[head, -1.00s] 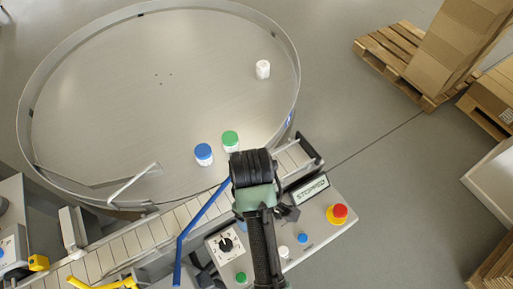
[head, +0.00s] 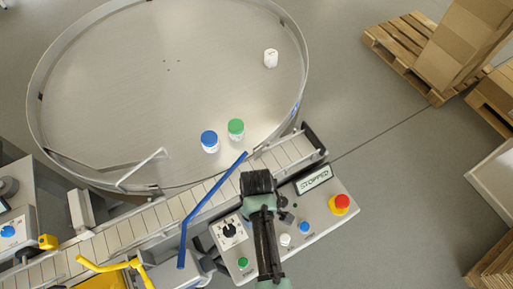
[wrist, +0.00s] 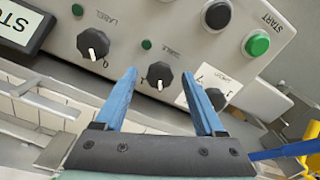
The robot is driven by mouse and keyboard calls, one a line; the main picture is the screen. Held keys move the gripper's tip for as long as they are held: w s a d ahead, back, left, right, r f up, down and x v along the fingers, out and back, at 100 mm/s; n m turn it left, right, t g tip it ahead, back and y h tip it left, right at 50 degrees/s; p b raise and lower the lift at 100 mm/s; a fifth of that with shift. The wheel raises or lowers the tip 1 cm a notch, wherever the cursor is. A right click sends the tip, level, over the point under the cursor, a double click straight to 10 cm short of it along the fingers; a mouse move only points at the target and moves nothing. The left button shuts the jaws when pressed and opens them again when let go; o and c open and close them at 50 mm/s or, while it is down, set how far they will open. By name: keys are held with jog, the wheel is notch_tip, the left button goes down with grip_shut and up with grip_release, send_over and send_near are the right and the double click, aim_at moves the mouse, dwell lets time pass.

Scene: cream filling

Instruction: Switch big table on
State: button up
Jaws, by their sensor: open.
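The big round table (head: 110,100) fills the upper left of the head view. Its control panel (head: 325,225) is at lower right, with a display (head: 314,180) reading STOPPED. In the wrist view the panel shows upside down. My gripper (wrist: 158,77) is open and empty, its blue fingers toward the panel. A black knob (wrist: 159,76), whose small label seems to read TABLE, appears between the fingertips. I cannot tell whether they touch it. A second black knob (wrist: 93,44), labelled LABEL, is to the left. A green START button (wrist: 257,44) is at upper right.
A blue-capped jar (head: 209,141), a green-capped jar (head: 236,128) and a white jar (head: 271,58) stand on the table. A blue rail (head: 205,210) crosses the conveyor (head: 140,225). A red stop button (head: 341,202) sits on the panel. Pallets (head: 400,60) stand at right.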

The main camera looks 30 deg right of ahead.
grip_shut()
